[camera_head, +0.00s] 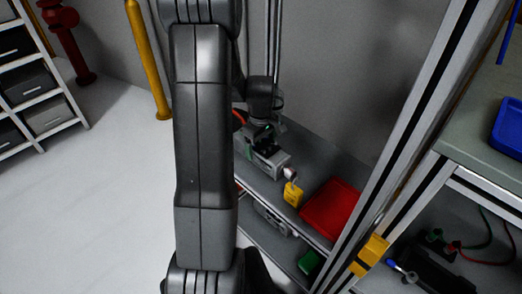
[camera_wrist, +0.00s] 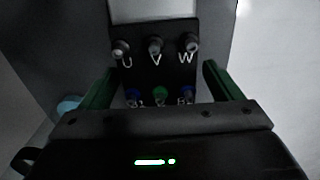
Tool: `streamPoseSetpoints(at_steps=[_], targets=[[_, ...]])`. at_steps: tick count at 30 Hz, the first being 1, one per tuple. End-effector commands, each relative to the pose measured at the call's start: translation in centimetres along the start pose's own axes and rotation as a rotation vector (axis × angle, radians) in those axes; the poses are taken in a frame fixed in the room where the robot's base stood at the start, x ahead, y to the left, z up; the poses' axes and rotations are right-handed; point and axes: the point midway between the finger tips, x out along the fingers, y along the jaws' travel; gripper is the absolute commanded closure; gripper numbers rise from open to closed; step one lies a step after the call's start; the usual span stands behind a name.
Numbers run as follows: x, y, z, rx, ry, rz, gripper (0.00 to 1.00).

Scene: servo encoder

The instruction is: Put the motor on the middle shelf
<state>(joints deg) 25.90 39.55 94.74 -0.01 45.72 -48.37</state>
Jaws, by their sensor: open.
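The grey motor (camera_head: 272,164) rests on a grey shelf (camera_head: 318,166) of the rack in the head view. In the wrist view its black terminal panel (camera_wrist: 155,70) shows terminals marked U, V and W, with blue and green ones below. My gripper (camera_head: 262,136) is over the motor's dark upper part, partly hidden by my arm. In the wrist view the green-edged fingers of my gripper (camera_wrist: 158,84) are apart, one on each side of the panel. I cannot tell whether they touch it. A lower shelf (camera_head: 262,240) shows below; which level is the middle one is unclear.
A yellow padlock-like item (camera_head: 292,194) and a red tray (camera_head: 331,209) are right of the motor. A grey device (camera_head: 275,218) and a green item (camera_head: 310,262) are below. A metal post (camera_head: 408,128) stands at right, before a bench with a blue tray (camera_head: 508,128).

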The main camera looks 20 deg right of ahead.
Motion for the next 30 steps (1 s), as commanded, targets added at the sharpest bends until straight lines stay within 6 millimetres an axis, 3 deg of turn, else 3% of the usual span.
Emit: streamPoseSetpoints(at_steps=[6, 12, 19, 30], targets=[[-4.9, 0.1, -0.1, 0.0, 0.004, 0.005, 0.15], [-8.0, 0.1, -0.1, 0.0, 0.002, 0.003, 0.15], [-9.2, 0.0, 0.0, 0.0, 0.0, 0.0, 0.15], [-8.7, 0.0, 0.0, 0.0, -0.001, -0.001, 0.15]])
